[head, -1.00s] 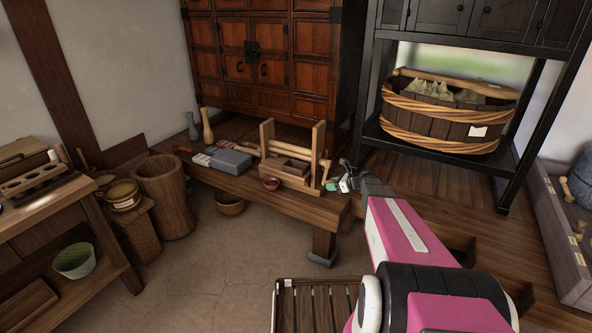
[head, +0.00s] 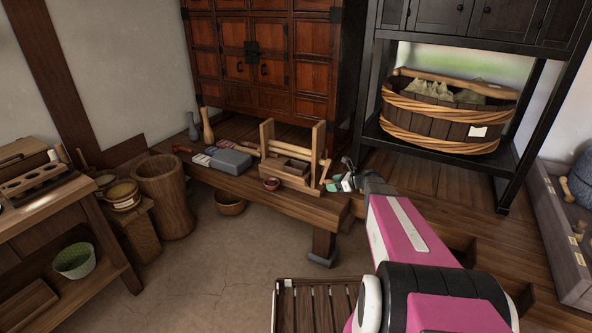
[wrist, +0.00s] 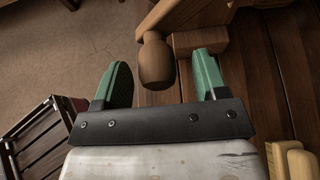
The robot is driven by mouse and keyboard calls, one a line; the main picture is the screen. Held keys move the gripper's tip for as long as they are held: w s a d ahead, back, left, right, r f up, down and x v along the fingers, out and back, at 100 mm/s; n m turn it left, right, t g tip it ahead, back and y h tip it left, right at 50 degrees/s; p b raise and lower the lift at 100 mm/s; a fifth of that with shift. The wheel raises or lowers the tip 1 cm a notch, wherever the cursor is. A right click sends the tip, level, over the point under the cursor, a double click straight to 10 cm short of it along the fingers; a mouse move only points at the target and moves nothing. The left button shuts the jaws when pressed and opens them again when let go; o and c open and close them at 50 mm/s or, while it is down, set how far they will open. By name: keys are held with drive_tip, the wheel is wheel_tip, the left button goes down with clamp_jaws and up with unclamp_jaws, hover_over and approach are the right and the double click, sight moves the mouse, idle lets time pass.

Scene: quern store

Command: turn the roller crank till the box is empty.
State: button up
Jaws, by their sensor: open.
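The wooden roller frame (head: 265,137) stands on the low bench, with its rollers between two upright posts and a small box at its foot. What the box holds is too small to tell. The crank is on the frame's right side, and its rounded wooden knob (wrist: 155,62) shows in the wrist view. My gripper (wrist: 163,75) is open, its two green fingers to either side of and just short of the knob, with nothing held. In the head view my gripper (head: 340,185) is beside the right post, at the bench's right end.
A small red bowl (head: 271,184) sits in front of the frame on the bench (head: 240,190). A slatted stool (head: 310,300) stands in front. A pale wooden piece (wrist: 290,160) shows at the wrist view's lower right.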

drive_tip(key=v, duration=0.5)
drive_tip(key=shift+s+d, duration=0.1)
drive_tip(key=shift+d, duration=0.05)
drive_tip(key=s+a+n+g+h, duration=0.2)
drive_tip(key=s+n+h, duration=0.3)
drive_tip(key=s+n, duration=0.7)
drive_tip(key=s+a+n+g+h, duration=0.3)
drive_tip(key=s+n+h, duration=0.3)
drive_tip(key=s+n, duration=0.6)
drive_tip(key=shift+s+r+g, duration=0.2)
drive_tip(key=shift+s+g, duration=0.15)
drive_tip(key=shift+g, duration=0.35)
